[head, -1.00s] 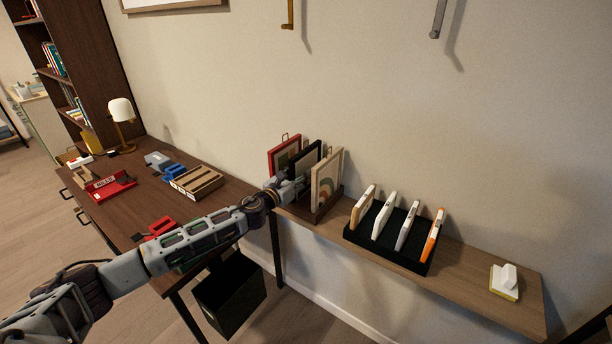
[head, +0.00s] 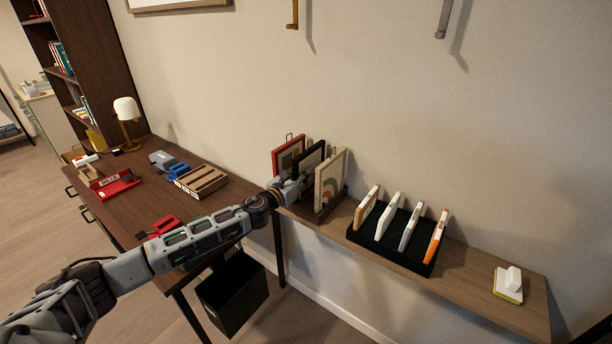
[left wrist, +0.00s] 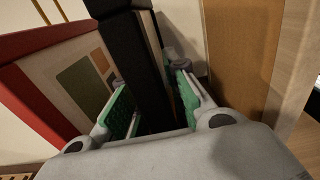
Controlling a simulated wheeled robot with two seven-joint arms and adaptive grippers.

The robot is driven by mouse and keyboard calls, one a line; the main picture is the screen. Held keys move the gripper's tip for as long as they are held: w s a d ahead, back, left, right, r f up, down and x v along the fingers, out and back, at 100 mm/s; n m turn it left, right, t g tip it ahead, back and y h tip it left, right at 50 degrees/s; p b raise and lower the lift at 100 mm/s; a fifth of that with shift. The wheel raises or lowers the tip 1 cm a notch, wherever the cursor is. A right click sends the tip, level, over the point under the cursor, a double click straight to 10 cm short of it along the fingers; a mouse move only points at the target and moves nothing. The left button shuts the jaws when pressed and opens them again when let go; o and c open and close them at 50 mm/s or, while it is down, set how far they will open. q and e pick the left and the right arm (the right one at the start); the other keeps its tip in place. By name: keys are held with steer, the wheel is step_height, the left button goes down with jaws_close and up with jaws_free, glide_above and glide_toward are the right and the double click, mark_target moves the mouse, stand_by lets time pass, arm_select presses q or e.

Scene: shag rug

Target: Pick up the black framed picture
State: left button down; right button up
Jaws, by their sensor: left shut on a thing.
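The black framed picture (head: 310,157) stands upright in a dark wooden holder (head: 328,207) on the wall shelf, between a red framed picture (head: 287,152) and a light wood framed picture (head: 329,178). My left gripper (head: 300,182) reaches in from the left between the neighbouring frames and is shut on the black framed picture. In the left wrist view, the black frame (left wrist: 128,48) passes between the green-padded fingers (left wrist: 150,108). The red frame (left wrist: 40,88) is close on the left and the wood frame (left wrist: 243,55) on the right. My right gripper is not in view.
A black rack (head: 391,247) with several white, tan and orange-edged items is right of the holder. A small white and yellow object (head: 508,283) sits at the shelf's right end. The desk (head: 150,203) at left holds a lamp (head: 126,115), trays and small items.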

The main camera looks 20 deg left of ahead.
arm_select(q)
steer(key=shift+r, duration=0.2)
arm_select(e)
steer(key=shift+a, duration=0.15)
arm_select(q)
steer(key=shift+r+p, duration=0.7)
steer(key=shift+r, duration=1.45)
steer(key=shift+r+p, duration=0.35)
steer(key=shift+r, duration=0.85)
steer(key=shift+s+a, duration=0.25)
steer(key=shift+s, duration=0.4)
steer(key=shift+b+v, duration=0.3)
steer(key=shift+v, duration=0.7)
steer(key=b, duration=0.4)
glide_toward(303, 153)
steer(key=shift+v, duration=4)
steer(key=shift+d+f, duration=0.15)
steer(key=shift+f, duration=0.25)
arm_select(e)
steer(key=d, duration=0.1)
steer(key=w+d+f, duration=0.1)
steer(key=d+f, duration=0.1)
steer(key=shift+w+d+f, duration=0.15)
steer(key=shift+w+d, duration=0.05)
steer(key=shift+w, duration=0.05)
